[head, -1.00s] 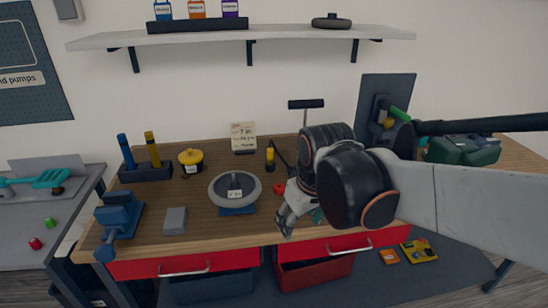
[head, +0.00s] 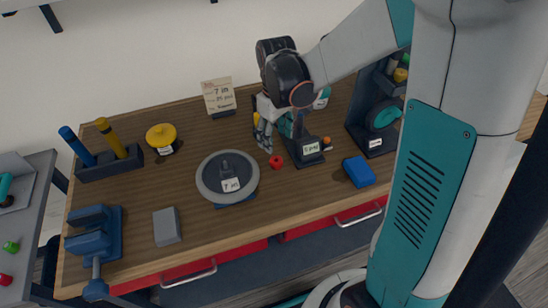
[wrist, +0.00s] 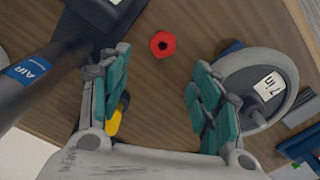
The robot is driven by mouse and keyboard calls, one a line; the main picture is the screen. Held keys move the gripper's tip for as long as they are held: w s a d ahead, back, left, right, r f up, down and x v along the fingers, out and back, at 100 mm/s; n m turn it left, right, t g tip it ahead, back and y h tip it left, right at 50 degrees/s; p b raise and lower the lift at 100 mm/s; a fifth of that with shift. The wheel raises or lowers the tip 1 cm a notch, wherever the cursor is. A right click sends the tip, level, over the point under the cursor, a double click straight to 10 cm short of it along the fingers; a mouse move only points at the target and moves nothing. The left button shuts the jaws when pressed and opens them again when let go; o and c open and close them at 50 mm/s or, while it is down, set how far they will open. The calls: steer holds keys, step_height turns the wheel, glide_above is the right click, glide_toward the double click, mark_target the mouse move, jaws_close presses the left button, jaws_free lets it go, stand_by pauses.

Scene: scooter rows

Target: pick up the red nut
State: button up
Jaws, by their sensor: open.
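The red nut (head: 276,162) lies on the wooden workbench (head: 215,135), between the grey wheel and a black pump stand. My gripper (head: 264,142) is close to the nut, just above and left of it in the head view. In the wrist view, the red nut (wrist: 162,44) shows a dark centre hole and lies ahead of the fingertips, near the line between them. My gripper (wrist: 160,66) is open and empty, its teal-padded fingers spread wide. The nut appears untouched.
The grey wheel (head: 228,178) labelled 7 in and the pump stand (head: 302,152) flank the nut closely. A blue box (head: 358,171) is to the right. A yellow-handled tool (head: 257,122) is beside my gripper. Another red piece (head: 5,280) lies on the left table.

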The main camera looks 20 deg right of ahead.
mark_target(275, 158)
steer(key=shift+s+f+b, duration=0.2)
steer(key=shift+f+b, duration=1.45)
steer(key=shift+f, duration=3.25)
steer(key=shift+r, duration=0.1)
steer(key=shift+c, duration=0.6)
steer(key=c, duration=0.9)
